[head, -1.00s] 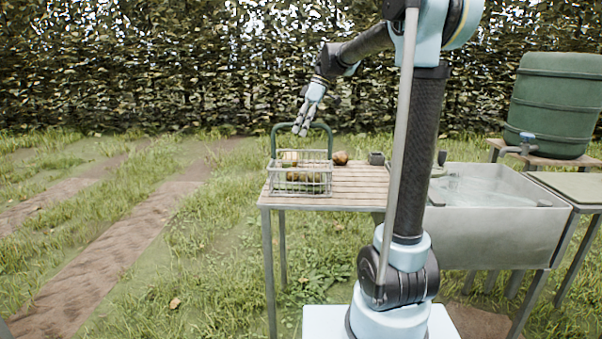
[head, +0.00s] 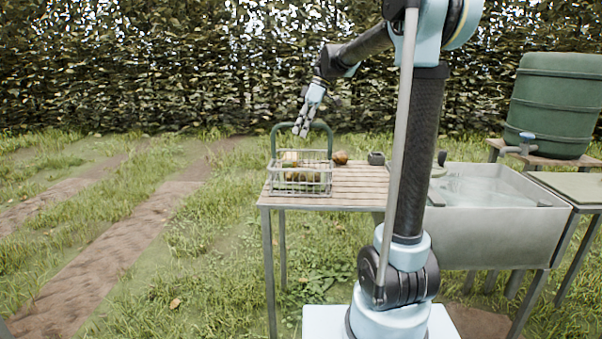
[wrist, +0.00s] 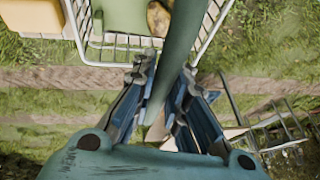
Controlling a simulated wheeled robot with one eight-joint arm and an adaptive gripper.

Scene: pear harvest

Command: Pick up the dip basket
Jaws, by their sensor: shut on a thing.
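The dip basket (head: 302,189) is a pale wire basket with a tall green arched handle (head: 275,140). It is at the left end of the slatted table in the head view, with pears inside. My gripper (head: 300,131) reaches down to the top of the handle from above. In the wrist view my gripper's fingers (wrist: 166,70) are shut on the green handle (wrist: 182,45), which passes between them. The basket's wire rim (wrist: 112,47) shows beyond the fingers. I cannot tell whether the basket's bottom touches the table.
The slatted table (head: 360,190) also holds a brown pear (head: 340,157) and a small dark cup (head: 376,158). A metal sink with water (head: 490,220) stands to the right, with a green barrel (head: 556,105) behind it. Grass to the left is open.

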